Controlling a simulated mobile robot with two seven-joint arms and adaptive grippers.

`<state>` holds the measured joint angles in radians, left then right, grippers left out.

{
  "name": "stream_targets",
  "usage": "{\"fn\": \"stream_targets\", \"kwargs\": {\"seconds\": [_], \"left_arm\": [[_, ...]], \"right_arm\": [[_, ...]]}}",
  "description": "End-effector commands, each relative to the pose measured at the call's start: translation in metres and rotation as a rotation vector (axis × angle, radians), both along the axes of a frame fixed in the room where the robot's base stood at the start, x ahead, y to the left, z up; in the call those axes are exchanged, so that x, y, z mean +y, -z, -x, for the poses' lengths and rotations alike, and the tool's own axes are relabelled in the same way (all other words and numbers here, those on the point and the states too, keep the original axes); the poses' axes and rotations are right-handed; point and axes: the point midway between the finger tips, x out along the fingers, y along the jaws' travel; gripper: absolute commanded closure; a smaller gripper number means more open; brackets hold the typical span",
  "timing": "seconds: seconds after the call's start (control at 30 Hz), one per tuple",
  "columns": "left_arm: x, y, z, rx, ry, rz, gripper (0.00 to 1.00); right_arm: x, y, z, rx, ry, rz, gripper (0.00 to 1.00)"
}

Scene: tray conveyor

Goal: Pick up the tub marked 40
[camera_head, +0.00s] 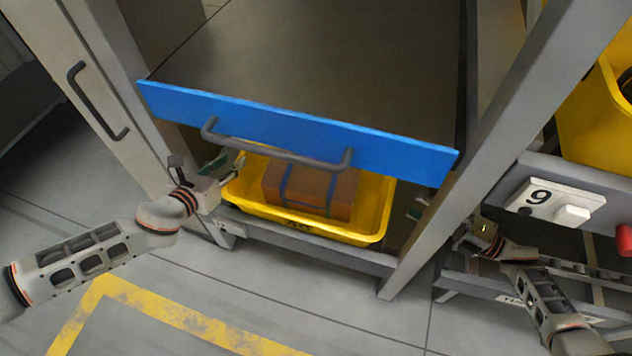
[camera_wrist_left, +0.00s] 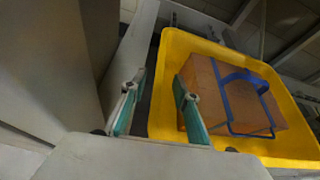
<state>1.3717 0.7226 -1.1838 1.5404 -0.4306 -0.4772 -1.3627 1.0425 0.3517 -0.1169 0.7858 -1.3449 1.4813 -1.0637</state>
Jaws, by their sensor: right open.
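A yellow tub (camera_head: 372,225) sits on the low shelf under the blue-fronted drawer, with a brown box (camera_head: 310,188) with blue straps in it. A dark marking shows on its front, too small to read surely. The tub (camera_wrist_left: 215,48) and box (camera_wrist_left: 245,100) also show in the left wrist view. My left gripper (camera_head: 226,163) is at the tub's left end. In the left wrist view its fingers (camera_wrist_left: 159,80) are apart, one on each side of the rim line; contact is unclear. My right gripper (camera_head: 421,205) is open near the tub's right end, partly hidden by a grey post.
The blue drawer front (camera_head: 300,130) with its dark handle (camera_head: 280,154) overhangs the tub. A grey post (camera_head: 480,140) stands to the right. A plate marked 9 (camera_head: 562,203) and another yellow tub (camera_head: 595,110) are further right. The floor in front is clear.

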Motion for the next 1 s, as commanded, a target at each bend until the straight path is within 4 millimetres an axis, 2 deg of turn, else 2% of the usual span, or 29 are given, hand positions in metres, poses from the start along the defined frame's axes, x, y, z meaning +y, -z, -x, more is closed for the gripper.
{"fn": "stream_targets", "kwargs": {"seconds": [0.2, 0.4, 0.6, 0.93, 1.0], "left_arm": [[-0.011, 0.011, -0.028, -0.001, 0.000, 0.001, 0.70], [-0.019, 0.020, -0.047, 0.001, -0.001, 0.002, 0.70], [-0.022, 0.024, -0.056, 0.001, -0.001, 0.002, 0.70], [-0.022, 0.025, -0.057, 0.002, 0.000, 0.002, 0.70], [-0.022, 0.025, -0.057, 0.002, -0.001, 0.001, 0.88]], "right_arm": [[0.027, -0.002, -0.018, -0.002, 0.001, -0.003, 0.46], [0.046, -0.001, -0.030, -0.001, 0.001, -0.002, 0.46], [0.055, -0.001, -0.036, 0.000, 0.000, -0.001, 0.46], [0.056, -0.001, -0.037, -0.001, 0.001, -0.001, 0.46], [0.055, -0.001, -0.037, 0.000, 0.001, -0.001, 0.64]]}}
